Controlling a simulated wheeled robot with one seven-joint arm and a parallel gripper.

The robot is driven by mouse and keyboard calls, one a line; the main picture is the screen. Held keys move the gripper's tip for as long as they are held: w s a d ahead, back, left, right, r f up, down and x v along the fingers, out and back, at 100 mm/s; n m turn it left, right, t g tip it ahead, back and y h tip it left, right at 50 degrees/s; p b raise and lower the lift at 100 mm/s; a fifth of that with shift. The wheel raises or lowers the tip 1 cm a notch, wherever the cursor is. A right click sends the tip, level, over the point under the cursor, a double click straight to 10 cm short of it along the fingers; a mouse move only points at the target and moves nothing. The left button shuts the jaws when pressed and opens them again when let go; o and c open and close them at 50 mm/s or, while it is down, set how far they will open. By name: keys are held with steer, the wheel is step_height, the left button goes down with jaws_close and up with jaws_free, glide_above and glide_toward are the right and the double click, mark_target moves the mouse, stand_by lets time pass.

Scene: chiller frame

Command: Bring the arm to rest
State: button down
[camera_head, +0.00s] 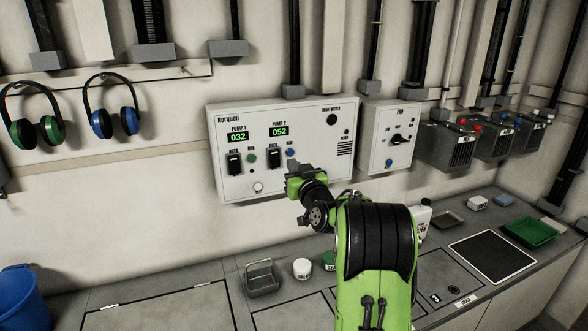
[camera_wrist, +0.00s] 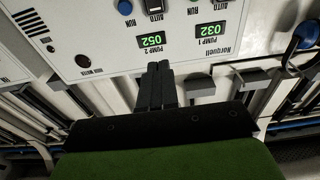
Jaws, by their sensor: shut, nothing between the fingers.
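My gripper (camera_head: 291,164) is in front of the lower middle of the white Norquell pump panel (camera_head: 232,187), at the end of my raised green and black arm. In the wrist view, its two dark fingers (camera_wrist: 159,72) are together with nothing between them. The panel appears upside down there, with the fingertips overlapping its edge near the PUMP 2 display. I cannot tell whether they touch the panel. The displays read 032 for PUMP 1 (camera_head: 238,137) and 052 for PUMP 2 (camera_head: 279,131).
A white switch box (camera_head: 376,160) is mounted right of the panel, with several dark boxes (camera_head: 452,150) beyond. Ear defenders (camera_head: 112,118) hang at left.

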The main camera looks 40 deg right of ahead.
stand_by(0.3)
steer(key=s+a+r+n+g+y+p, duration=0.1)
steer(key=s+a+n+g+y, duration=0.15)
steer(key=s+a, duration=0.6)
steer(key=s+a+r+n+g+y+p, duration=0.15)
steer(key=s+a+g, duration=0.25)
steer(key=a, duration=1)
steer(key=s+a+f+g, duration=0.1)
steer(key=s+f+g, duration=0.1)
steer(key=s, duration=0.6)
steer(key=s+a+f+g+p, duration=0.1)
steer(key=s+a+f+g, duration=0.1)
steer(key=s, duration=0.6)
steer(key=s+a+f+m+g+p, duration=0.1)
steer(key=s+a+f+g, duration=0.1)
steer(key=s, duration=0.6)
steer(key=shift+a+f+y, duration=0.25)
steer(key=shift+f+y, duration=0.05)
steer(key=shift+f, duration=0.2)
steer(key=shift+s+g, duration=0.15)
steer(key=shift+g, duration=0.1)
